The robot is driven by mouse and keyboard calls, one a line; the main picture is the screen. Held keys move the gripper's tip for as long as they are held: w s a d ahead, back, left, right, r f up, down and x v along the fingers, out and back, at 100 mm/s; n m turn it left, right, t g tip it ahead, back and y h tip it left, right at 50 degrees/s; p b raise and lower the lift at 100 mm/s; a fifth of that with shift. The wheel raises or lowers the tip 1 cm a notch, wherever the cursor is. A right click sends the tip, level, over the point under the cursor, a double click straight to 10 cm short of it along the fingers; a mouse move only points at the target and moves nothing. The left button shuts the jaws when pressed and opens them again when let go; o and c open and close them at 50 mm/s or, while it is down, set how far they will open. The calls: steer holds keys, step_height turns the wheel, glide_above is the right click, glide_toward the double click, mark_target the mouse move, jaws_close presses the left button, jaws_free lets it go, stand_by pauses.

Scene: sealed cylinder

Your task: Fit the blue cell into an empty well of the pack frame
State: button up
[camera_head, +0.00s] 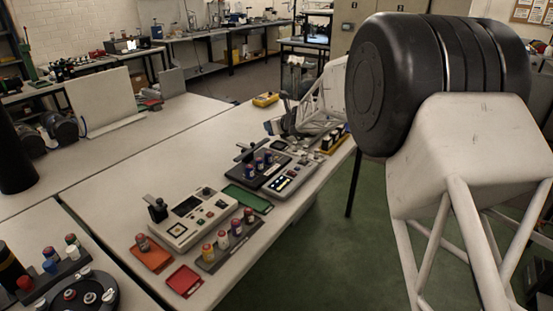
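A dark tray (238,176) that looks like the pack frame lies mid-table, with several dark blue cells (260,163) with reddish tops standing in it. I cannot make out which of its wells are empty. A dark grey rack (212,264) nearer the front holds a row of upright cells, among them a yellow one (208,251) and a red one (222,240). I cannot tell which cell is the blue cell meant. My arm reaches in from the right, and its far end is over the back of the table. My gripper's fingers are too small and cluttered there to read.
A pale tester (188,218) stands left of the rack. An orange tray (150,256) with one cell and a red tray (184,281) lie in front. A green board (247,199) and a grey device (291,178) lie near the frame.

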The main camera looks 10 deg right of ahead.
steer(key=shift+w+f+n+g+y, duration=0.4)
steer(key=shift+f+n+y, duration=0.1)
steer(key=shift+w+d+f+n+g+y, duration=0.1)
steer(key=shift+w+f+n+g+y, duration=0.15)
steer(key=shift+f+n+y, duration=0.2)
steer(key=shift+w+d+f+n+g+y, duration=0.1)
steer(key=shift+w+f+n+g+y, duration=0.05)
steer(key=shift+f+n+g+y, duration=0.3)
steer(key=shift+s+d+f+n+g+y, duration=0.35)
steer(key=shift+d+f+n+g+y, duration=0.3)
steer(key=shift+f+n+g, duration=0.95)
steer(key=shift+s+d+f+n+g+y, duration=0.35)
steer(key=shift+d+f+n+g+y, duration=0.4)
steer(key=shift+f, duration=1.55)
steer(key=shift+s+d+f+n+g+y, duration=0.35)
steer(key=shift+d+f+n+g+y, duration=0.25)
steer(key=shift+f+n+g, duration=1)
steer(key=shift+f+m+t, duration=0.35)
steer(key=shift+m, duration=0.1)
steer(key=shift+w+d+f, duration=0.1)
steer(key=shift+w+f, duration=0.15)
steer(key=shift+w, duration=2.4)
steer(key=shift+w+d+f, duration=0.1)
steer(key=shift+w+f, duration=0.15)
steer(key=shift+w, duration=2.45)
steer(key=shift+w+d+f, duration=0.1)
steer(key=shift+w+f, duration=0.15)
steer(key=shift+w, duration=2.4)
